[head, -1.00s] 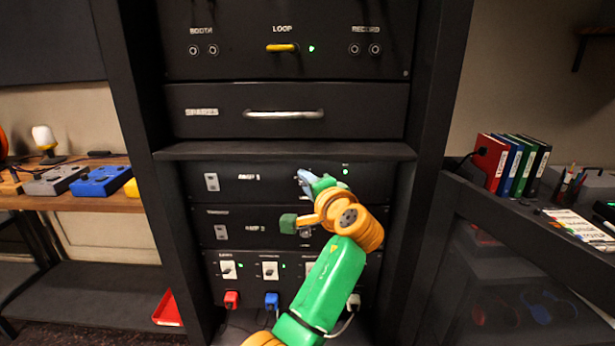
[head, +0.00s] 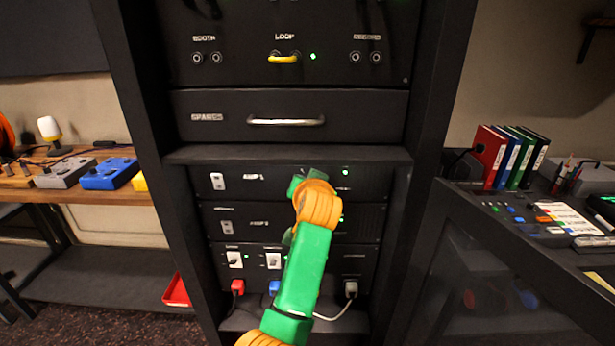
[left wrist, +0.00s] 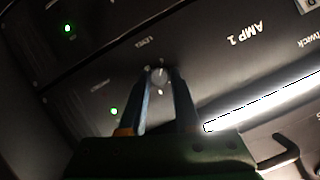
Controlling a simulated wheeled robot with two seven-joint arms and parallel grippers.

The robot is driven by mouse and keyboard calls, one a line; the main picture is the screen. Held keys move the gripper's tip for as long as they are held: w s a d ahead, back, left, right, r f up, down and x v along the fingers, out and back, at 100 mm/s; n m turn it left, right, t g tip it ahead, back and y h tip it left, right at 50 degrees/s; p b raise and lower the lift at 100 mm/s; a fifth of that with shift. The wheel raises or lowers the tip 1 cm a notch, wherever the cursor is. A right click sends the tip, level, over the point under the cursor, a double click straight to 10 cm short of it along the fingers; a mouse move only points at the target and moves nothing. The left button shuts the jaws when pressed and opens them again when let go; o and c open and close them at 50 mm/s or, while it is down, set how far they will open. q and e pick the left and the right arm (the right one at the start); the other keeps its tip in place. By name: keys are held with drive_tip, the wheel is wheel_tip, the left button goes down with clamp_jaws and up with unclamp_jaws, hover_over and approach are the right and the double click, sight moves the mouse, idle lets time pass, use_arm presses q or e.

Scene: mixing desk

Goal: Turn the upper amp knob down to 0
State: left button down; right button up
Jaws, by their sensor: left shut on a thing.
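The upper amp, labelled AMP 1 (head: 262,192), is a black panel in the rack with a lit green light at its right. Its small round knob (left wrist: 158,75) shows in the left wrist view with a pale pointer mark, below the LEVEL label. My left gripper (left wrist: 160,82) is shut on this knob, one finger on each side. In the head view my left gripper (head: 297,184) is at the middle of the AMP 1 panel, and the hand and wrist hide the knob there.
The AMP 2 panel (head: 262,237) lies just below, partly behind my arm. Lower down are switches and red, blue and white plugs. The rack shelf (head: 240,155) and a SPARES drawer handle (head: 286,121) are above. Rack posts stand on both sides.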

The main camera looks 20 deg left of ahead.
use_arm(q)
drive_tip(key=shift+r+n+h+p, duration=0.25)
drive_tip(key=shift+n+h+p, duration=0.25)
drive_tip(key=shift+n+p, duration=0.15)
drive_tip(key=c, duration=0.7)
unclamp_jaws()
drive_tip(key=shift+o, duration=0.4)
drive_tip(key=shift+w+f, duration=0.1)
drive_tip(key=shift+f, duration=0.1)
